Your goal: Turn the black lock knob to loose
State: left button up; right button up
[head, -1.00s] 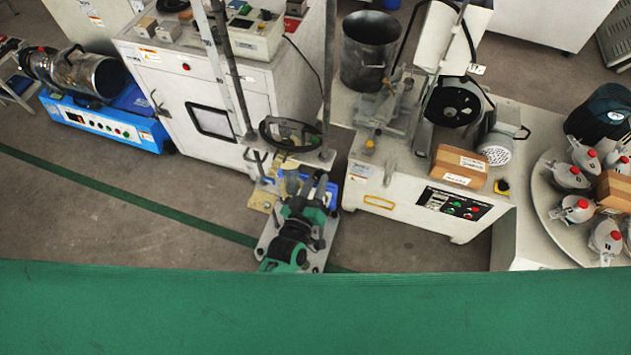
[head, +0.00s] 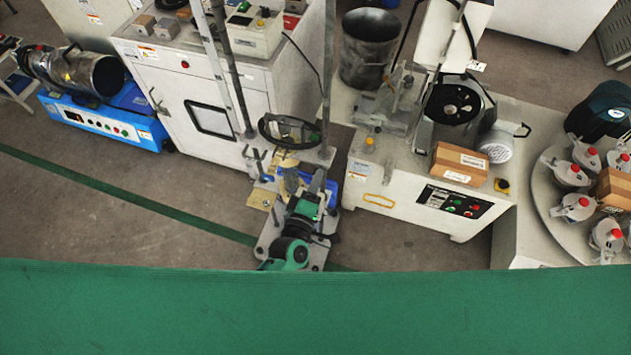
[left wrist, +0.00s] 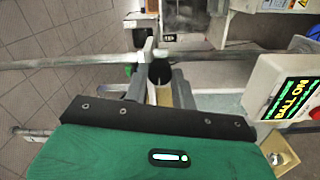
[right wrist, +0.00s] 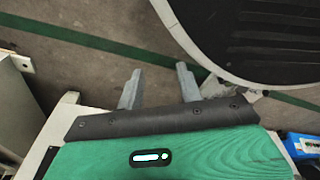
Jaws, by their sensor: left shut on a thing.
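The black lock knob (left wrist: 160,70) shows in the left wrist view as a dark rounded piece above a pale tan part. It sits between the two grey fingers of my left gripper (left wrist: 158,82), which is shut on it. The knob's turn marking cannot be read. In the head view my left gripper (head: 318,180) is small and dark, beside the stand with the black handwheel (head: 289,131); the knob cannot be made out there. In the right wrist view my right gripper (right wrist: 158,88) has its fingers wide apart, with nothing between them.
Metal poles cross close to my left gripper. A white box with a lit "BALL ON" display (left wrist: 290,98) is at the right. A white cabinet (head: 205,105) and a machine bench (head: 405,205) flank the stand. A dark ribbed round surface (right wrist: 265,35) lies beyond my right gripper.

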pick_arm(q)
jog(key=shift+n, duration=0.3)
pick_arm(e)
jog(key=shift+r, duration=0.1)
jog(key=shift+w+a+r, duration=0.15)
jog(key=shift+w+r, duration=0.15)
jog(key=shift+w, duration=0.25)
jog(key=shift+s, duration=0.1)
pick_arm(q)
jog(key=o, duration=1)
pick_arm(e)
jog(key=shift+f, duration=0.15)
pick_arm(q)
jog(key=b+v, duration=0.1)
jog(key=v, duration=1.3)
jog(key=shift+f, duration=0.1)
pick_arm(e)
jog(key=r, duration=0.1)
jog(key=w+r, duration=0.1)
jog(key=shift+w+a+r, duration=0.3)
jog(key=shift+a+r, duration=0.05)
jog(key=shift+a, duration=0.05)
